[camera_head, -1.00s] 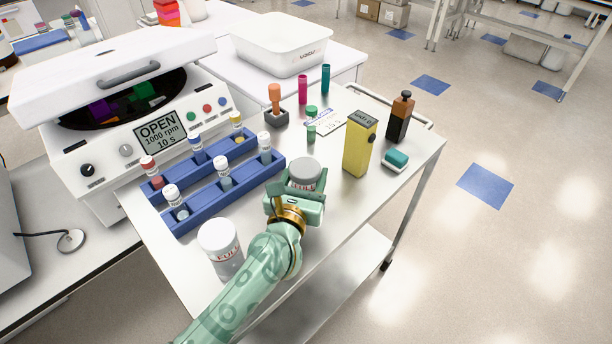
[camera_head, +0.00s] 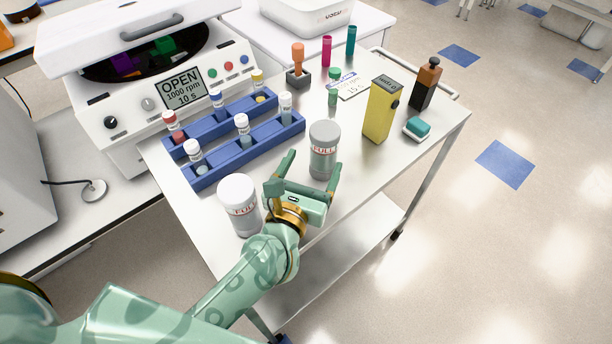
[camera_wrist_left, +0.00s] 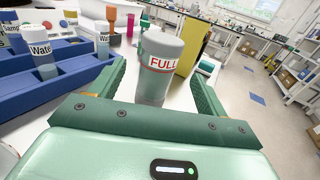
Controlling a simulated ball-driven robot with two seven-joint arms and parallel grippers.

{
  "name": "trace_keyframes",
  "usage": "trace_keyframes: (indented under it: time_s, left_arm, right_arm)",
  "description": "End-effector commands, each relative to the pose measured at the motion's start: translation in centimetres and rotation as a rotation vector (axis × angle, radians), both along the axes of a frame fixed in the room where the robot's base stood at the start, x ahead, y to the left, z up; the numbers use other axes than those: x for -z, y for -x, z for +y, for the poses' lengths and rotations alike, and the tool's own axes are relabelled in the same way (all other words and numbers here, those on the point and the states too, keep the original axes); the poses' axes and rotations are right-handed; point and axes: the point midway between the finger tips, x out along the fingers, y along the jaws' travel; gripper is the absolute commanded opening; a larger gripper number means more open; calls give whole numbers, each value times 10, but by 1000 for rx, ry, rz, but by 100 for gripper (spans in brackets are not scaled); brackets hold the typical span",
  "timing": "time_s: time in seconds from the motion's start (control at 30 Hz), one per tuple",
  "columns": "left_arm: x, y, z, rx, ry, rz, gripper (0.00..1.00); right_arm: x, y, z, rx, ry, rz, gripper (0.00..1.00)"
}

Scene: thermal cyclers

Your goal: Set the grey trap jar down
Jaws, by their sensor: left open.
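The grey trap jar (camera_head: 323,160), with a grey lid and a red "FULL" label, stands upright on the steel cart top (camera_head: 360,165). In the left wrist view the jar (camera_wrist_left: 158,75) shows ahead between the two fingers. My left gripper (camera_head: 311,172) is open, its green fingers spread on the near side of the jar. The jar's base is partly hidden by a finger in the head view; I cannot tell whether a finger touches it. A second "FULL" jar (camera_head: 239,208) with a white lid stands left of the gripper. My right gripper is not in view.
Blue racks with capped vials (camera_head: 252,148) lie behind and left of the jar. A yellow box (camera_head: 378,112), a brown bottle (camera_head: 426,85) and a teal block (camera_head: 417,128) stand to the right. An open centrifuge (camera_head: 170,95) is at the back left.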

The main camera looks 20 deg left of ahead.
Motion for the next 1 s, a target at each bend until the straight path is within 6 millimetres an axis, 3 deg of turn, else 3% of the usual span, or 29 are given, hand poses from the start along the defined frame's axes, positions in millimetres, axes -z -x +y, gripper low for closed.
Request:
trace_keyframes:
  time_s: [0.1,0.27,0.67,1.0]
  left_arm:
    - [2,21,2,0,0,2,76]
    - [0,35,2,0,1,0,76]
    - [-3,36,2,0,1,-3,76]
    - [-41,38,2,0,0,-23,76]
  right_arm:
    - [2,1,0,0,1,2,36]
    - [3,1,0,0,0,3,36]
    - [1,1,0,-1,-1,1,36]
    - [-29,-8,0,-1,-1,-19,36]
